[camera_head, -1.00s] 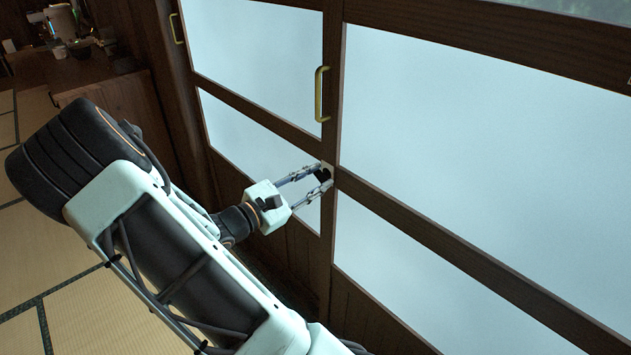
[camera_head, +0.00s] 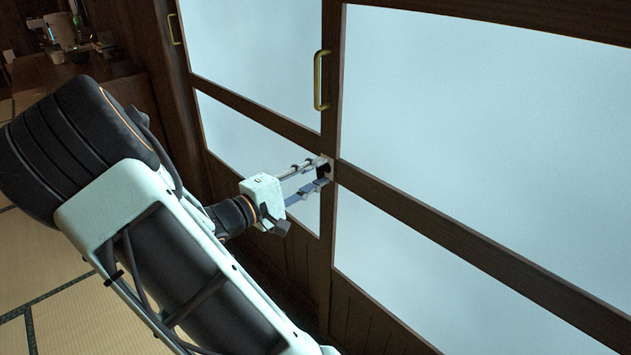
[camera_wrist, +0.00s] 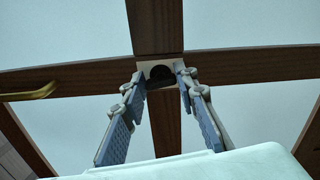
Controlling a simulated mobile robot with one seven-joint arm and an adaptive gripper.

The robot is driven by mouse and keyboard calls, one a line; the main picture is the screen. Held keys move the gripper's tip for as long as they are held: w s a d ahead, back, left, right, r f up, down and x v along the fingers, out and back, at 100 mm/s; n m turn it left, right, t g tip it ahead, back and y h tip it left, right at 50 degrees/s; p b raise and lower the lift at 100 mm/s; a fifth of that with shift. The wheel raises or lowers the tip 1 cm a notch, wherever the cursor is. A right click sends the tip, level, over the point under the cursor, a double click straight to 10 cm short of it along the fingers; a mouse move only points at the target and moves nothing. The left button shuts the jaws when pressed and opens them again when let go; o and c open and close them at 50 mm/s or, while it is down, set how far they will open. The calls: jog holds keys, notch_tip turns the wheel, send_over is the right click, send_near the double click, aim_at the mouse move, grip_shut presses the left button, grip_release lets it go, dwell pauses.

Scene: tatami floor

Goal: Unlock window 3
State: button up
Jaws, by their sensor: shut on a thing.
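The window lock (camera_wrist: 160,73) is a small dark round knob on a pale plate, set on the wooden frame where the upright and the crossbar meet. In the head view the lock (camera_head: 328,170) is partly hidden by the fingertips. My gripper (camera_head: 322,171) is at the lock, with its two fingers on either side of the knob and shut on it. In the wrist view the fingertips of my gripper (camera_wrist: 161,78) flank the dark knob. The window (camera_head: 480,130) has frosted panes in a dark wooden frame.
A brass handle (camera_head: 320,80) sits on the upright above the lock, and another (camera_head: 174,29) is farther left. A wooden counter (camera_head: 75,68) with several objects stands at the back left. Tatami floor (camera_head: 60,270) is open at the left.

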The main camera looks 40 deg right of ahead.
jog(key=shift+f+m+b, duration=0.1)
jog(key=shift+m+b, duration=0.6)
jog(key=shift+m, duration=0.3)
jog(key=o, duration=1.2)
jog(key=shift+c, duration=0.2)
jog(key=shift+a, duration=0.1)
jog(key=a, duration=1.1)
jog(key=shift+s+a, duration=0.4)
jog(key=shift+s, duration=0.05)
